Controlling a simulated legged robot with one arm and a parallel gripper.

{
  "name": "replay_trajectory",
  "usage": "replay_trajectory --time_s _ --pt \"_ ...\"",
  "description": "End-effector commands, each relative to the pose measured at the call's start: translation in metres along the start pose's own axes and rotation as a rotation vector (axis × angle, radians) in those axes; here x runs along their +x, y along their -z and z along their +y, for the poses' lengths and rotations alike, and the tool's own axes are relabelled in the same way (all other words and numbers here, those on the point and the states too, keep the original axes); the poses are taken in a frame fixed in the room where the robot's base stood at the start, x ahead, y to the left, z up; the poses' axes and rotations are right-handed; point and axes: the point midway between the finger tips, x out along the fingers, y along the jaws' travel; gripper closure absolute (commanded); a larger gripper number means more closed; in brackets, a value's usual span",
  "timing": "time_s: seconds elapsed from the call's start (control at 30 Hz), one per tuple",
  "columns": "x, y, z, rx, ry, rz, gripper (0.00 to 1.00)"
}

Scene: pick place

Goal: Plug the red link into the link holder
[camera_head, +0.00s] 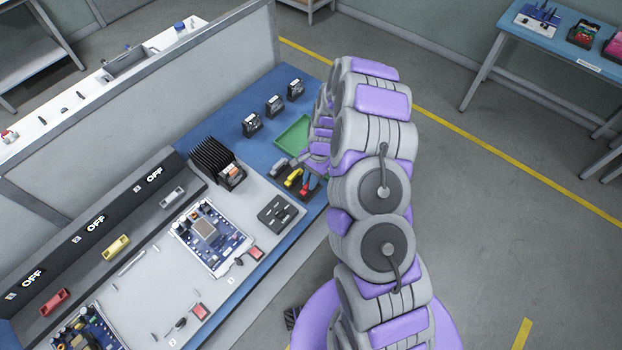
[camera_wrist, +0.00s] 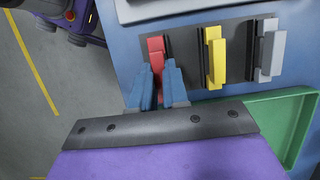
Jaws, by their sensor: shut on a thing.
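The red link (camera_wrist: 156,50) is between the blue fingers of my gripper (camera_wrist: 158,78) in the wrist view. The gripper is shut on it. The link stands against the left black holder piece (camera_wrist: 168,42); I cannot tell how deep it sits. A yellow link (camera_wrist: 215,58) and a grey link (camera_wrist: 272,55) stand at matching black pieces to its right. In the head view my gripper (camera_head: 311,182) is at the table's right edge, partly hidden by my arm, beside the yellow link (camera_head: 293,178).
A green tray (camera_wrist: 290,125) lies close to the gripper at right. A circuit board (camera_head: 211,238) and black heatsink (camera_head: 209,158) occupy the table.

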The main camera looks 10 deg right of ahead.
Motion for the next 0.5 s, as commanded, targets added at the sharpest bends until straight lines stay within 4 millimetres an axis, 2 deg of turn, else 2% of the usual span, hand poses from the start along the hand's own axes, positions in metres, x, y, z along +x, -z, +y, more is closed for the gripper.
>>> replay_trajectory --time_s 0.5 --pt "0.0017 0.003 0.0017 -0.002 0.002 -0.003 1.0"
